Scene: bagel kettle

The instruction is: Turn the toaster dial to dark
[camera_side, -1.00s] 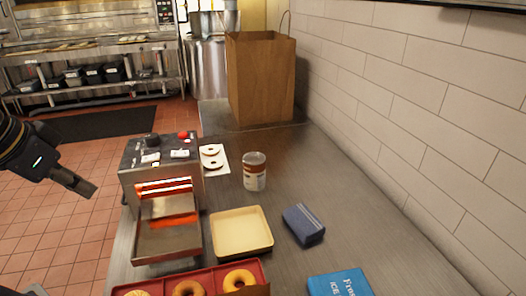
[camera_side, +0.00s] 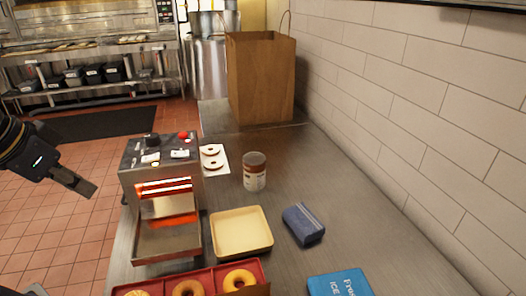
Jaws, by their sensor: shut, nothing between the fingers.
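The toaster (camera_side: 190,202) is a dark metal box on the left edge of the steel counter, with a glowing orange opening in front. Its dial (camera_side: 152,140) is a black knob on the top panel, towards the back. I cannot read where the dial points. A red button (camera_side: 184,135) and small white labels are also on that panel. My gripper (camera_side: 88,188) is shut and empty. It hangs over the floor to the left of the toaster, apart from it and from the dial.
A cream tray (camera_side: 242,232), a can (camera_side: 255,172), a blue folded cloth (camera_side: 304,224) and a blue box (camera_side: 340,283) stand right of the toaster. A red tray (camera_side: 213,275) of bagels is in front. A paper bag (camera_side: 261,80) stands behind. A tiled wall bounds the right.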

